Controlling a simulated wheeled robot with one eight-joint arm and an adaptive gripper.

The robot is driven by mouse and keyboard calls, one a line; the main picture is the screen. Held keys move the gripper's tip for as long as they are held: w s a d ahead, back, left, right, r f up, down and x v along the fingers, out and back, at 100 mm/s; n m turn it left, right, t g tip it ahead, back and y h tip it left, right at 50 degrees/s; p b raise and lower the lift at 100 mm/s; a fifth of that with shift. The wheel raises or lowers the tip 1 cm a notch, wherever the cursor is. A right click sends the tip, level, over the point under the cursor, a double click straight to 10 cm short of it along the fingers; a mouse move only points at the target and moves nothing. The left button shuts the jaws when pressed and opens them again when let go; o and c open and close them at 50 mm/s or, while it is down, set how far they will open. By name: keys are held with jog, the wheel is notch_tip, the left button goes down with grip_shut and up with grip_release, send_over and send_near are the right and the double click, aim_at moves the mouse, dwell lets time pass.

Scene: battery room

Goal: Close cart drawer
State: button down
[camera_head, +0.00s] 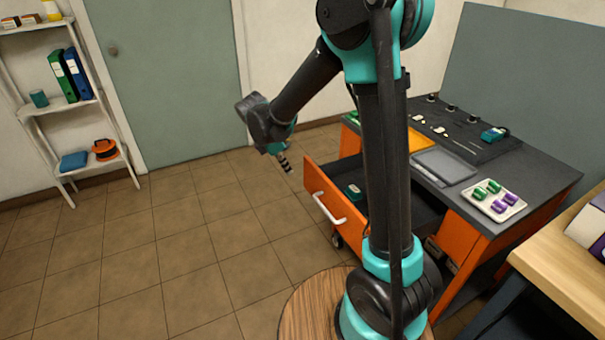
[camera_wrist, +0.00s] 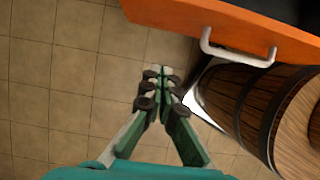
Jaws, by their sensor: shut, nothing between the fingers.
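The orange cart drawer (camera_head: 337,207) stands pulled out from the cart (camera_head: 520,208), with a white bar handle (camera_head: 329,209) on its front. A small green item (camera_head: 354,191) lies inside it. My gripper (camera_head: 287,166) is in the air to the left of the drawer front, apart from it. In the wrist view my gripper (camera_wrist: 160,78) is shut and empty above the tiled floor. The drawer front (camera_wrist: 225,25) and its handle (camera_wrist: 238,52) show at the upper right there. My arm hides part of the drawer in the head view.
A wooden barrel (camera_wrist: 262,100) stands below the drawer front in the wrist view, close to my gripper's right. A tray of green and purple cylinders (camera_head: 493,201) sits on the cart top. A shelf (camera_head: 80,105) stands at the left wall. The tiled floor (camera_head: 150,250) between is clear.

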aim_at(307, 182)
jog(key=shift+w+d+f, duration=0.5)
jog(key=shift+d+f, duration=0.7)
jog(key=shift+f, duration=0.3)
jog(key=shift+w+d+f, duration=0.45)
jog(key=shift+d+f, duration=0.7)
jog(key=shift+f, duration=0.4)
jog(key=shift+w+d+f, duration=0.5)
jog(key=shift+d+f, duration=0.7)
jog(key=shift+f, duration=0.3)
jog(key=w+d, duration=0.3)
jog(key=d, duration=0.5)
jog(key=w+d, duration=0.4)
jog(key=d, duration=0.4)
jog(key=w+d, duration=0.3)
jog(key=d, duration=0.6)
jog(key=shift+w, duration=0.15)
